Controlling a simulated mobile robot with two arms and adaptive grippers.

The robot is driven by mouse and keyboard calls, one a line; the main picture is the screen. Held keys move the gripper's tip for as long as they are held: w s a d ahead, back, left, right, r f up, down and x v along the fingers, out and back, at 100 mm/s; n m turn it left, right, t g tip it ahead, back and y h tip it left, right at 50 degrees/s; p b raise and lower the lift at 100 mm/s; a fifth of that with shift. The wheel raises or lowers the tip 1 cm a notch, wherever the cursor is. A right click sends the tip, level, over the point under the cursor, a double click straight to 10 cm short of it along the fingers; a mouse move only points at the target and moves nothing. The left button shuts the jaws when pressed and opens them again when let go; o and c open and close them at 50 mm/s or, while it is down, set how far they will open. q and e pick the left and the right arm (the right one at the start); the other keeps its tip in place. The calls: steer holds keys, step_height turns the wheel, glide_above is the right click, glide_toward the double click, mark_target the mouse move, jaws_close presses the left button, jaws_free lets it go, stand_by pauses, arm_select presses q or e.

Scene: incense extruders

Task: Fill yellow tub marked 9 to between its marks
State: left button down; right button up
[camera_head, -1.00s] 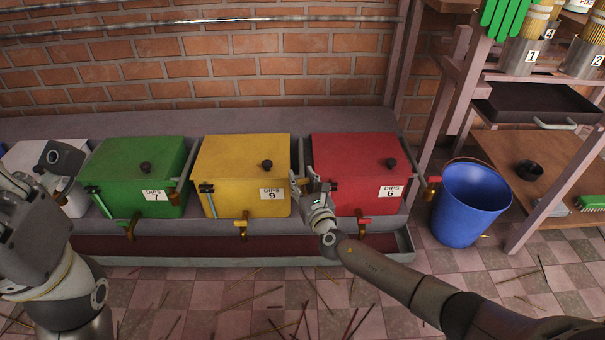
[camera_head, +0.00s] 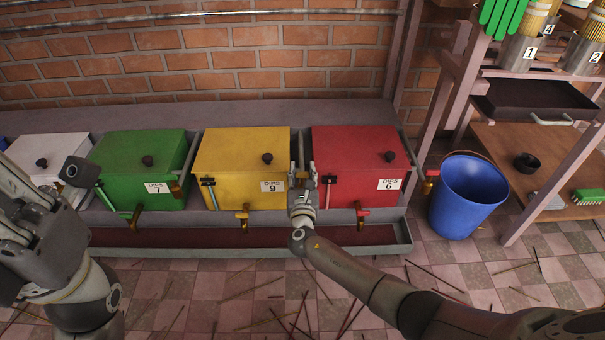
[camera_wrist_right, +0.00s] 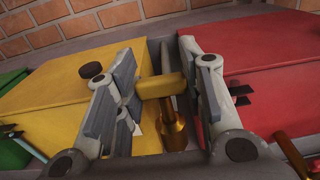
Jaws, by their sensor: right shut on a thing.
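The yellow tub marked 9 (camera_head: 238,157) stands between the green and red tubs, its lid on. A gauge (camera_head: 208,193) is on its front left and a yellow-handled front tap (camera_head: 243,216) is low on its front. My right gripper (camera_head: 302,179) is at the tub's right side. In the right wrist view its fingers (camera_wrist_right: 160,95) are shut on the yellow handle (camera_wrist_right: 160,87) of the brass side tap (camera_wrist_right: 174,130). The level inside the tub is hidden. My left gripper (camera_head: 18,232) is at the left edge, away from the tubs; its jaw state is unclear.
The green tub 7 (camera_head: 135,160) and red tub 6 (camera_head: 358,155) flank the yellow one. A trough (camera_head: 180,240) runs below the taps. A blue bucket (camera_head: 467,197) and a shelf stand at the right. Sticks litter the tiled floor.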

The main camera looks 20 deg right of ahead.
steer(key=o, duration=1.1)
steer(key=shift+c, duration=0.2)
steer(key=v, duration=1.2)
